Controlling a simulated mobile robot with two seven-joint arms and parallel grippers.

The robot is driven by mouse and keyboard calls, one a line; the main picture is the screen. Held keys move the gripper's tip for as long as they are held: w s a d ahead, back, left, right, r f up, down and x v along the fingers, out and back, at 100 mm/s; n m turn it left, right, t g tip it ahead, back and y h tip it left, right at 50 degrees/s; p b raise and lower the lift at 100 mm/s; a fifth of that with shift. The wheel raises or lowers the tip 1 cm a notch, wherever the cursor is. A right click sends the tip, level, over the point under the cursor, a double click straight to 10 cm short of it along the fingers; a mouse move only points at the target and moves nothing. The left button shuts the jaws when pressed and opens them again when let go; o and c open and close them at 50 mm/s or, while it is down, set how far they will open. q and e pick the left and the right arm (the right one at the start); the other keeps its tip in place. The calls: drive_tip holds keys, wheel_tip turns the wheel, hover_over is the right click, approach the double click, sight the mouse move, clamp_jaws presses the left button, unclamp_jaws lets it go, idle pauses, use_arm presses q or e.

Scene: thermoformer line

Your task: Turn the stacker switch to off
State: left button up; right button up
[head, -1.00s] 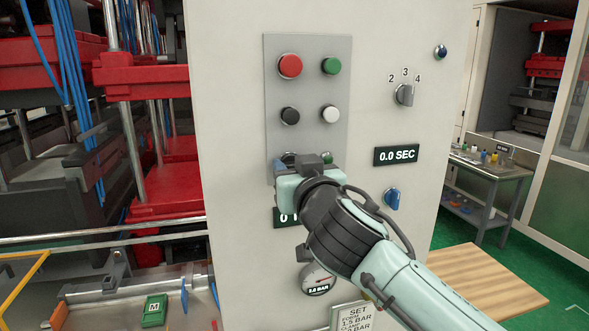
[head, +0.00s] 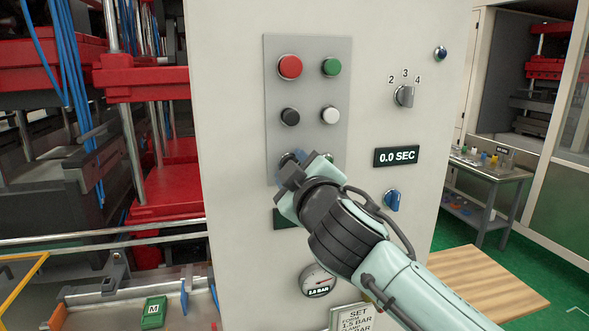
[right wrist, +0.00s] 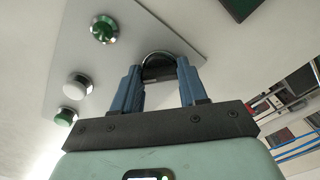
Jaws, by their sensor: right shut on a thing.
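My right gripper (head: 291,166) is at the bottom left position of the grey button panel (head: 309,80). In the right wrist view, its two blue fingers (right wrist: 159,84) are shut on a dark round knob (right wrist: 160,62), one finger on each side. This knob is likely the stacker switch, but no label on it is readable. In the head view the gripper mostly hides it. The gripper is tilted in the head view. My left gripper is not in view.
Above the knob are a red button (head: 290,67), a green button (head: 331,66), a black button (head: 290,116) and a white button (head: 330,115). A grey selector (head: 404,95) and a blue knob (head: 392,200) are to the right. A gauge (head: 317,281) sits below.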

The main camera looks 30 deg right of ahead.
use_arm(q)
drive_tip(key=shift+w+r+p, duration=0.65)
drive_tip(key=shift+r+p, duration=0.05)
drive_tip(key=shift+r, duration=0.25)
use_arm(e)
drive_tip(key=shift+n, duration=4.1)
drive_tip(key=o, duration=1.1)
drive_tip(key=shift+c, duration=0.2)
